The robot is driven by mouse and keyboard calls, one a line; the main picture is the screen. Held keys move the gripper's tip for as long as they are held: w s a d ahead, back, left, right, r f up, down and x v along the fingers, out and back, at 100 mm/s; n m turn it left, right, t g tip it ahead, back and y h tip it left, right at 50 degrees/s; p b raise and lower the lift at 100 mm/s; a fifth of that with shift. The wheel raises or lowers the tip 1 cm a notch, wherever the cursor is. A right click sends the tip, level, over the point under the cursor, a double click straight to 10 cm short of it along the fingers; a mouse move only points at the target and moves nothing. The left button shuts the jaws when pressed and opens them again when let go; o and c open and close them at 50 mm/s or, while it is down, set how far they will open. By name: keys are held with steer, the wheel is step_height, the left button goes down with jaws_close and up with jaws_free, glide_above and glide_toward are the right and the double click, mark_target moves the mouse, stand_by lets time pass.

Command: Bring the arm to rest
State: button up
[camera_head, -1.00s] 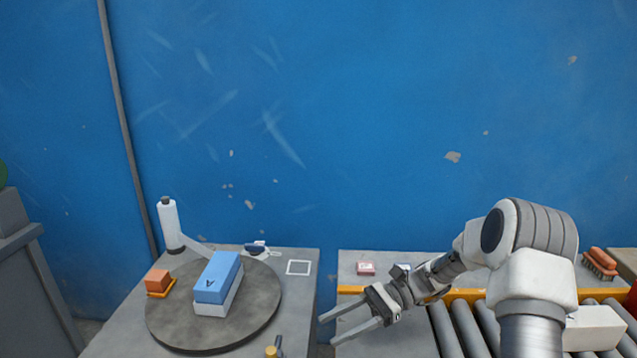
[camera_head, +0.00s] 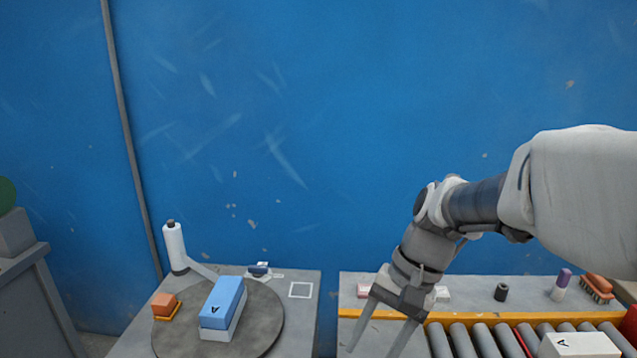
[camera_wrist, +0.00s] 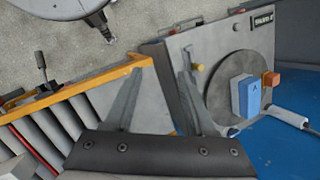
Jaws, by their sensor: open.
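My gripper (camera_head: 381,338) is open and empty in the head view. Its two fingers point down over the left end of the roller conveyor and the gap beside the grey table. The fingers also show, spread apart, in the wrist view (camera_wrist: 155,95). My arm reaches in from the right in the head view, with the forearm bent downward at the wrist. Nothing touches the fingers that I can see.
A blue-topped block marked A (camera_head: 224,302) lies on the round turntable (camera_head: 263,335) at left, near an orange block (camera_head: 164,303) and a white cylinder (camera_head: 174,246). A white block (camera_head: 579,346) sits on the conveyor rollers (camera_head: 461,341). A brush (camera_head: 598,288) and small items stand behind.

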steer(key=s+d+r+n+t+h+p, duration=0.4)
steer(key=s+d+r+n+t, duration=0.1)
steer(key=s+d+r+t, duration=0.1)
steer(key=shift+s+r+t, duration=0.5)
steer(key=shift+s+r, duration=0.8)
steer(key=shift+r, duration=0.6)
